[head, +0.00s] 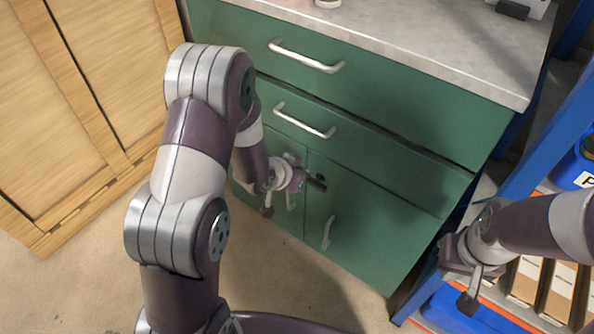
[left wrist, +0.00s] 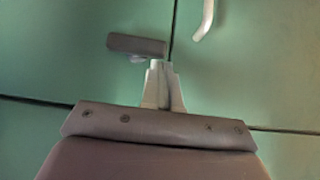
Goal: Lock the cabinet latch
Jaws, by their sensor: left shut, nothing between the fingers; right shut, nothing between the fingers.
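The green cabinet (head: 360,215) has two lower doors with a vertical seam between them. The latch is a short dark bar (head: 316,182) near the top of the right door; in the left wrist view the grey bar (left wrist: 130,44) lies roughly along the horizontal, its end just short of the seam. My left gripper (head: 303,179) is at the latch; its fingers (left wrist: 162,68) are shut and empty, tips by the bar's seam-side end. I cannot tell whether they touch. My right gripper (head: 452,254) is shut and empty, right of the cabinet, its fingertips unclear.
Pale door handles sit below the latch, on the right door (head: 328,232) and left door (left wrist: 205,18). Two drawers with handles (head: 306,57) are above. A wooden cabinet (head: 85,100) stands left. A blue rack (head: 545,130) with bins and boxes stands right, close to my right arm.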

